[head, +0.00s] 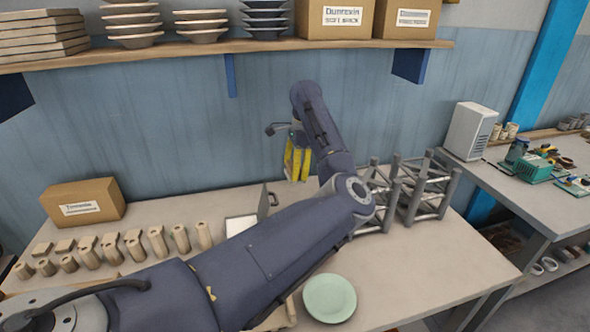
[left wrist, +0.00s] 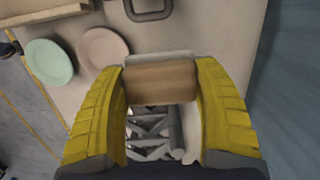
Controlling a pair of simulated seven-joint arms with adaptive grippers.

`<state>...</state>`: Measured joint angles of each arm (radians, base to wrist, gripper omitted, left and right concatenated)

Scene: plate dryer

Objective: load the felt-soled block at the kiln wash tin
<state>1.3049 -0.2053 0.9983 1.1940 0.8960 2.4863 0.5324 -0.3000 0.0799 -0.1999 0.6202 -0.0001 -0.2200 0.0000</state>
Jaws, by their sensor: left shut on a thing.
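My left gripper (head: 297,165) is above the back of the bench, its yellow fingers pointing down. In the left wrist view its fingers (left wrist: 162,85) are closed on the two ends of a tan wooden block (left wrist: 161,83) with a pale grey felt-like strip (left wrist: 159,58) along one long side. The block is not discernible in the head view. A shallow pale open container (head: 241,224), perhaps the kiln wash tin, sits on the bench lower left of the gripper, with an upright grey piece beside it. My arm partly covers that area. My right gripper is not in view.
Grey metal racks (head: 424,190) stand right of my left gripper. A green plate (head: 330,298) lies near the front edge; a pink plate (left wrist: 103,48) shows beside it in the left wrist view. Several wooden pegs (head: 157,241) and a cardboard box (head: 83,203) occupy the left. A loaded shelf (head: 230,47) overhangs.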

